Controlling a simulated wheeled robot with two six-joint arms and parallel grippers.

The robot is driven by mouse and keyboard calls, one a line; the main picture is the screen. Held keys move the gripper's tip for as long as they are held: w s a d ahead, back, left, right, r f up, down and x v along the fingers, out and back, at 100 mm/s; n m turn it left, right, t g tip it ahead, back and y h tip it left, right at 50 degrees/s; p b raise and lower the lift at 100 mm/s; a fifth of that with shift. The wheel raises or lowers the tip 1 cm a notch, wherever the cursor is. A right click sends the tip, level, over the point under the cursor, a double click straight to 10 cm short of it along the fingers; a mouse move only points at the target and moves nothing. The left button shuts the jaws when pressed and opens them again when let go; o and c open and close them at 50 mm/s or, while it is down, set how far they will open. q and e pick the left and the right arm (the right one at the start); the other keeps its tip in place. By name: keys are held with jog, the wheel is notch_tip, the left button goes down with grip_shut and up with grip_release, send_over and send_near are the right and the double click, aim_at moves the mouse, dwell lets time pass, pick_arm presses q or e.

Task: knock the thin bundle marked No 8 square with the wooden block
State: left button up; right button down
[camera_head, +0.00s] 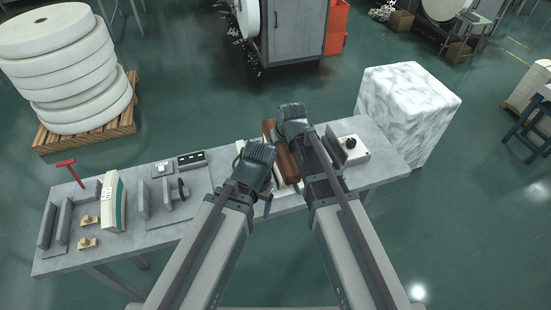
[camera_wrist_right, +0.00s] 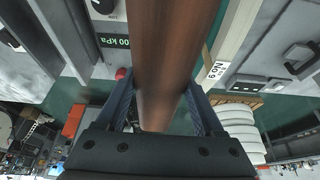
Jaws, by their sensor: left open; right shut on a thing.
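The brown wooden block (camera_wrist_right: 165,50) is gripped between the fingers of my right gripper (camera_wrist_right: 162,105). In the head view the block (camera_head: 286,163) shows beside the raised right gripper (camera_head: 292,114), over the table. A thin pale bundle with a teal layer (camera_wrist_right: 234,38) lies next to the block in the right wrist view. My left gripper (camera_head: 257,158) is open, close to the block's left side. It hides much of the bundle in the head view, and I cannot tell whether they touch.
The grey table (camera_head: 150,240) bears upright plates (camera_head: 62,222), a thick white and green bundle (camera_head: 114,203), yellowish blocks (camera_head: 88,243) and a red T-shaped tool (camera_head: 69,170). A white unit with a black knob (camera_head: 356,152) stands right of the block. A marbled white cube (camera_head: 407,105) adjoins the right end.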

dwell(0.4)
notch_tip(320, 180, down, 4)
jog(key=b, duration=0.4)
jog(key=shift+f+b, duration=0.2)
jog(key=shift+b, duration=0.1)
jog(key=shift+r+p, duration=2.3)
notch_tip(320, 180, up, 5)
jog(key=p, duration=0.5)
jog(key=shift+f, duration=0.1)
